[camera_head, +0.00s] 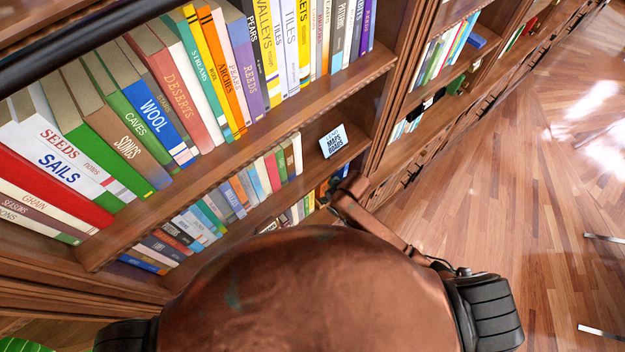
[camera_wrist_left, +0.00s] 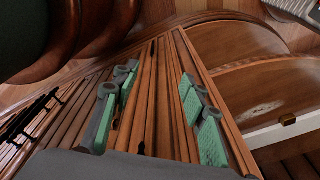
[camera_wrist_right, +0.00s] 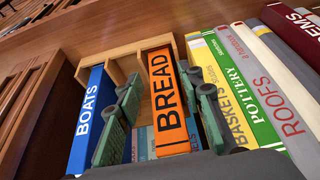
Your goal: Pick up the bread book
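The bread book (camera_wrist_right: 168,103) is orange with black lettering and a dark stripe. It stands upright, spine outward, in the right wrist view, in a light wooden slotted holder (camera_wrist_right: 124,58). My right gripper (camera_wrist_right: 161,78) is open, with one green-padded finger on each side of the book's spine. A gap shows at the left finger; whether the right finger touches the book I cannot tell. My left gripper (camera_wrist_left: 160,78) is open and empty in front of brown wooden panelling. I do not make out the bread book or either gripper's fingers in the head view.
A blue boats book (camera_wrist_right: 90,118) stands left of the bread book, and a yellow baskets book (camera_wrist_right: 222,95) close to its right, followed by several more. The head view shows packed bookshelves (camera_head: 330,85) and open wooden floor (camera_head: 530,170) at the right.

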